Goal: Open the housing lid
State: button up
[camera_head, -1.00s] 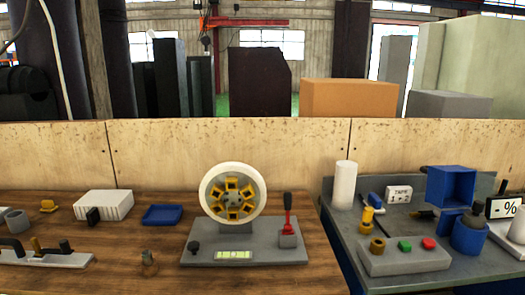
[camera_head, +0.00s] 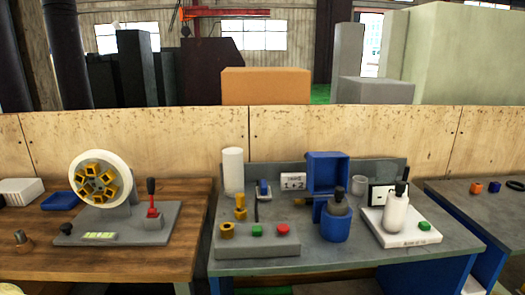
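My gripper is not in view. No part is clearly marked as the housing lid, and I cannot tell which thing carries it. On the grey middle bench (camera_head: 345,250), a grey control box (camera_head: 255,246) has a green button, a red button and yellow fittings. Behind it to the right stands an open-fronted blue box (camera_head: 327,170). A blue cylinder (camera_head: 335,229) with a dark knobbed top stands in front of that. To its right, a white cylinder (camera_head: 396,217) with a dark knob stands on a white base (camera_head: 411,236) with a green button.
The wooden bench (camera_head: 150,268) at left holds a wheel device (camera_head: 100,178) with a red-based lever (camera_head: 153,213). A white roll (camera_head: 233,172) stands at the middle bench's back left. Another bench (camera_head: 490,211) is at right. A plywood wall (camera_head: 180,140) runs behind.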

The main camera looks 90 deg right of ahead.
aim_at(326, 172)
jog(key=k, duration=1.2)
jog(key=z, duration=1.4)
